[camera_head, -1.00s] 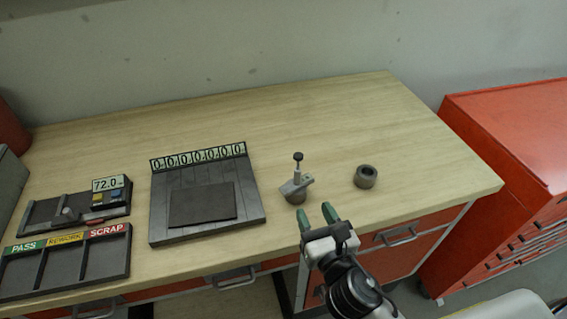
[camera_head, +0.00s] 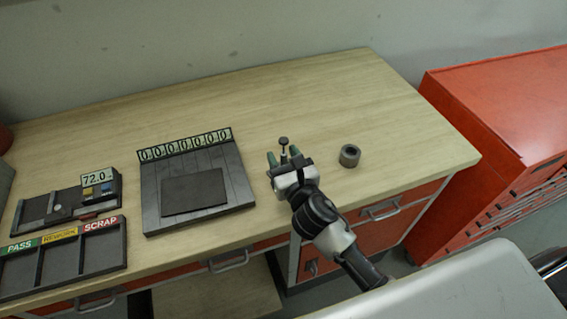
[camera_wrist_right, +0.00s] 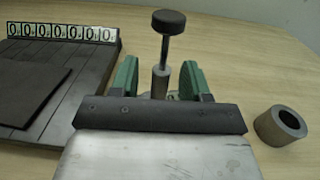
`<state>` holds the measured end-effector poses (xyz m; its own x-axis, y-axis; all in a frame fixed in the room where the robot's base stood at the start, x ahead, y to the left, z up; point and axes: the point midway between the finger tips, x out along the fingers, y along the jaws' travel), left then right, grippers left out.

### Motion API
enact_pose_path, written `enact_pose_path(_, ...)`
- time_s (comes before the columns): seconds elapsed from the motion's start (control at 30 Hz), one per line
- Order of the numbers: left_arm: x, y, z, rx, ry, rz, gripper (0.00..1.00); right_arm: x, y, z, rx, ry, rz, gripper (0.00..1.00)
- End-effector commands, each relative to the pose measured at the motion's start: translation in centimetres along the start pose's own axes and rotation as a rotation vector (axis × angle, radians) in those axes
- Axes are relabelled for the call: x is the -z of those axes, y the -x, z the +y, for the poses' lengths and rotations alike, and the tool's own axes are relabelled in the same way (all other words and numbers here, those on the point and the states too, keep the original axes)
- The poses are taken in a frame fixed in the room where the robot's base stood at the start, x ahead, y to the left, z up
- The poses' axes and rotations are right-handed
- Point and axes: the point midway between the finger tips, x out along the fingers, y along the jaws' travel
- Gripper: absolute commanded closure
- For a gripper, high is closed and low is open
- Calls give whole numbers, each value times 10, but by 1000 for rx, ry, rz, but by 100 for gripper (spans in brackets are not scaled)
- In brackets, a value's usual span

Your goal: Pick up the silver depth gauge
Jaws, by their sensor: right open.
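The silver depth gauge (camera_head: 284,143) stands upright on the wooden table, with a dark round knob on top of a thin stem. In the head view my right gripper (camera_head: 283,158) covers its lower part. In the right wrist view the gauge (camera_wrist_right: 160,82) rises between the two green fingers of the right gripper (camera_wrist_right: 160,80), which is open, with a finger on each side. Its base is hidden behind the gripper body, and I cannot tell whether a finger touches it. My left gripper is not in view.
A grey ring (camera_head: 349,156) lies right of the gauge and also shows in the right wrist view (camera_wrist_right: 280,126). A dark plate with number displays (camera_head: 196,190) lies to the left. Beyond are a 72.0 display device (camera_head: 98,180) and a PASS/REWORK/SCRAP tray (camera_head: 62,255). The table's back is clear.

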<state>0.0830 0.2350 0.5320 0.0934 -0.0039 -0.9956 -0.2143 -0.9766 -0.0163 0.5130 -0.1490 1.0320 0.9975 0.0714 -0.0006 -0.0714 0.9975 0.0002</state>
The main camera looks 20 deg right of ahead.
Motion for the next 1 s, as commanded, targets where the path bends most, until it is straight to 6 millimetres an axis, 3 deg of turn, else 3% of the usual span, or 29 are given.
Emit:
enact_pose_path(0.17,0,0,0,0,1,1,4,0,0,0,0,0,0,54)
enact_pose_path(0.5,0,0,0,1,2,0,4,0,0,0,0,0,0,100)
enact_pose_path(0.83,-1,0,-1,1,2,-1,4,-2,0,0,-1,1,-2,100)
enact_pose_path(1.0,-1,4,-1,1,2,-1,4,-16,0,0,-2,3,-5,100)
